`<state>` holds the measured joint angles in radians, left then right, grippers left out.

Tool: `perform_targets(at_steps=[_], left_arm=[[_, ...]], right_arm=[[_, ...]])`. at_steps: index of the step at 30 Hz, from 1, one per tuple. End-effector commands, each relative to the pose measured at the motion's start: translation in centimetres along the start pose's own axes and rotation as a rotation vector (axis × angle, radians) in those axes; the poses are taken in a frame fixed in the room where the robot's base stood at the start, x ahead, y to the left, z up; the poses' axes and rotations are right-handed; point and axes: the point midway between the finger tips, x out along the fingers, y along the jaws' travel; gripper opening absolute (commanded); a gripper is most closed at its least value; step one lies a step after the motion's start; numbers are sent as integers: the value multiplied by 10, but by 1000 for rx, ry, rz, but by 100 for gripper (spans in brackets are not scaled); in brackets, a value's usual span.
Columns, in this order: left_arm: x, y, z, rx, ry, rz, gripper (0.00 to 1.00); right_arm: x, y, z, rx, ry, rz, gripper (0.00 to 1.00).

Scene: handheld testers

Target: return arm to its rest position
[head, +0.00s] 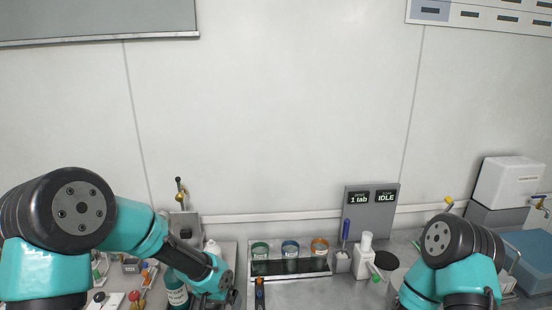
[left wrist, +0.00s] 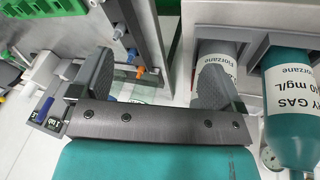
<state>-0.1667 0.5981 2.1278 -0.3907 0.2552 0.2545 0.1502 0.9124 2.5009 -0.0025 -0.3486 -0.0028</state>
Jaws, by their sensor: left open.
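My left gripper (head: 228,297) is low in the head view, partly cut off by the bottom edge, left of the rack with coloured rings. In the left wrist view its two dark fingers (left wrist: 152,84) stand wide apart with nothing held between them. A pale surface and part of a grey frame with an orange-tipped piece (left wrist: 140,70) show beyond the gap. My right arm (head: 450,245) is folded at the lower right of the head view. Its gripper does not show.
A rack (head: 290,268) holds green, blue and orange rings. A grey display panel (head: 385,210) reads "1 lab" and "IDLE". A teal gas bottle (left wrist: 290,115) stands right of the left gripper in the wrist view, beside a labelled cylinder (left wrist: 215,65).

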Motion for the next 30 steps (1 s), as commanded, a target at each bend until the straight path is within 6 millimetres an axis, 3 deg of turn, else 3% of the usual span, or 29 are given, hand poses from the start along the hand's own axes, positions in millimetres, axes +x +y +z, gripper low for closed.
perform_targets(at_steps=[1,3,9,12,15,20,30], left_arm=[[19,-6,25,-19,-20,23,94],[43,-14,57,-52,-34,52,94],[100,-34,158,-218,-75,95,94],[119,-42,206,-312,-93,91,94],[129,-46,242,-382,-106,78,94],[134,-48,266,-428,-114,64,94],[134,-48,266,-429,-113,63,94]], right_arm=[[0,0,0,0,0,0,43],[0,0,0,0,0,0,43],[0,0,0,0,0,0,43],[0,0,0,0,0,0,43],[0,0,0,0,0,0,43],[0,0,0,0,0,0,43],[0,0,0,0,0,0,43]])
